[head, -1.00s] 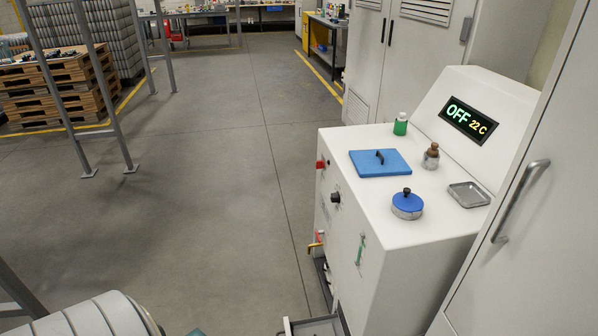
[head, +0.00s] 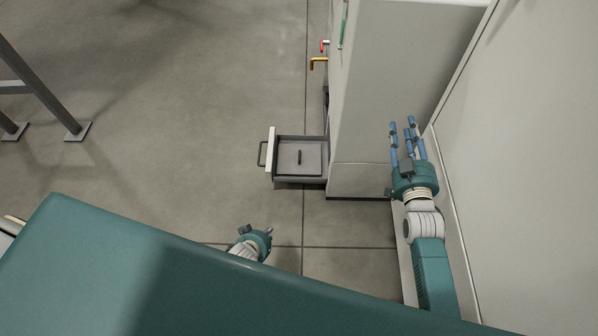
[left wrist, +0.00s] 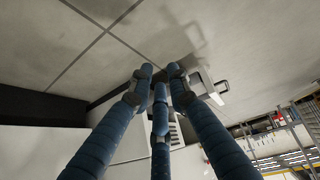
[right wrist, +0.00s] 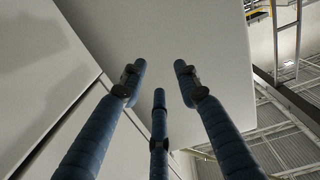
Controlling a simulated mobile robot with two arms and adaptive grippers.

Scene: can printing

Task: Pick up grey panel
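The grey panel (head: 312,160) lies flat inside an open drawer (head: 275,176) low on the machine's front. It has a small dark upright handle in its middle. My left gripper (head: 262,233) is below the drawer in the head view, apart from the panel. In the left wrist view its blue fingers (left wrist: 163,76) have small gaps between their tips and hold nothing. My right gripper (head: 404,123) is open and empty beside the machine's side. Its spread fingers (right wrist: 160,75) show in the right wrist view.
A tall pale cabinet door (head: 530,170) is close on the right. A metal stand leg (head: 50,100) is at left. The floor left of the drawer is clear.

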